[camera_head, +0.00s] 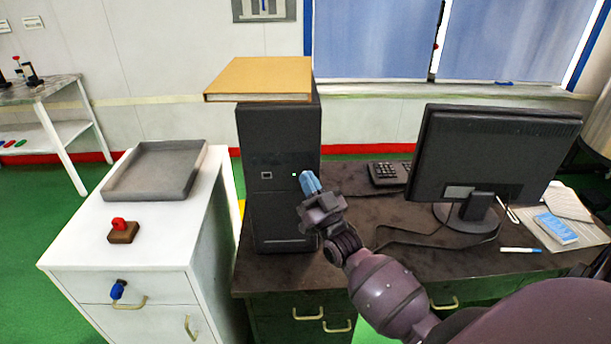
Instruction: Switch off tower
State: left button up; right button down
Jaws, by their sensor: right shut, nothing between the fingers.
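The black computer tower (279,215) stands upright on the left end of the dark desk. Its front faces me, with a small square socket or button at the left and a small pale lit spot (294,175) at the right. My right gripper (309,182), with blue fingertips, is shut and empty. Its tips are in front of the tower's right front edge, close to the pale spot. I cannot tell whether they touch the tower. My left gripper is not in view.
A tan box or book (260,78) lies on top of the tower. A monitor (490,155), keyboard (388,173) and cables occupy the desk's right side. A white cabinet (75,240) at left bears a grey tray (120,191) and a red-handled stamp (121,231).

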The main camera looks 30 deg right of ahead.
jog(key=shift+s+a, duration=0.1)
dwell(0.3)
jog(key=shift+s+a+p, duration=0.35)
jog(key=shift+s+p, duration=0.05)
jog(key=shift+s, duration=0.2)
jog(key=s+a, duration=0.1)
jog(key=s+p, duration=0.1)
jog(key=s, duration=0.1)
jog(key=s+a+p, duration=0.1)
jog(key=shift+s+a, duration=0.15)
jog(key=shift+a, duration=0.15)
